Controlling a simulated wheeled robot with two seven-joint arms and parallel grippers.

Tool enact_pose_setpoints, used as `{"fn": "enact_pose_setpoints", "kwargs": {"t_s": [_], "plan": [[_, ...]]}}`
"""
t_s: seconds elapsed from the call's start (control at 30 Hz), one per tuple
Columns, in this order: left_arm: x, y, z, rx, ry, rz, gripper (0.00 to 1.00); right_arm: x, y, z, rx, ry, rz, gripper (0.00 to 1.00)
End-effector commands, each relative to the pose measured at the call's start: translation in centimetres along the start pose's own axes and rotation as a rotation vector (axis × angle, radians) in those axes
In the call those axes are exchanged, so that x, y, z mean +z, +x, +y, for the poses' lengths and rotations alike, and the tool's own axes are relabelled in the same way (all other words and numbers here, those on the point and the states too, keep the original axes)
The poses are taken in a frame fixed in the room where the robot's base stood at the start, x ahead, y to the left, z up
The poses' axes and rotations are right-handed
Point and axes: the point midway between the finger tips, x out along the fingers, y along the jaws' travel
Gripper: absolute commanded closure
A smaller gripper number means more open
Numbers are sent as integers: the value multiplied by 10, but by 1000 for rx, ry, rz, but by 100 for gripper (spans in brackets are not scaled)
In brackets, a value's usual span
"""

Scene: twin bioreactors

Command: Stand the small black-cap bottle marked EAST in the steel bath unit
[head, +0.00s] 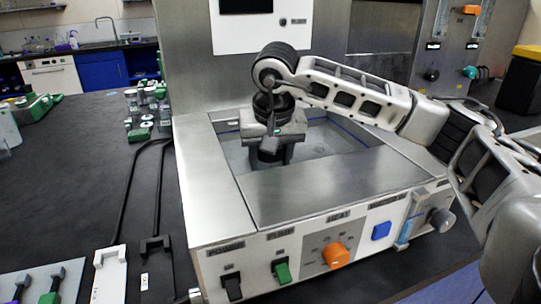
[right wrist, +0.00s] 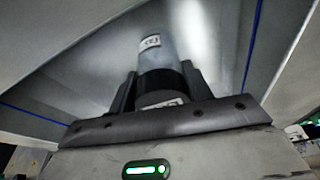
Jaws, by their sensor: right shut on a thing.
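The steel bath unit (head: 330,192) stands on the dark bench, with its open well near its back. My right gripper (head: 270,156) points down into the well opening. In the right wrist view, my right gripper (right wrist: 160,92) is shut on a small bottle (right wrist: 156,50) by its black cap (right wrist: 160,84). The bottle's pale body reaches beyond the fingers toward the well. A small white label shows on it, but I cannot read its marking. Whether the bottle touches the well floor I cannot tell. In the head view the gripper mostly hides the bottle. My left gripper is not in view.
The bath's front panel has a green switch (head: 282,271), an orange knob (head: 335,255) and a blue button (head: 382,230). Several small bottles and green items (head: 145,110) stand left of the bath. Black cables (head: 130,195) run along the bench. A steel panel rises behind.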

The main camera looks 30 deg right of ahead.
Motion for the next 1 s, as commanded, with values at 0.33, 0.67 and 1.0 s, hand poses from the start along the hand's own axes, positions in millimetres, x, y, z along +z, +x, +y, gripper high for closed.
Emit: {"fn": "enact_pose_setpoints", "kwargs": {"t_s": [0.33,0.67,1.0], "plan": [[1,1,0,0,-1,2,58,0,1,0,-1,1,1,31],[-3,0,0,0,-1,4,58,-1,-2,0,-1,0,2,29],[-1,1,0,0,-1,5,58,-2,-58,-1,-4,-1,7,29]]}}
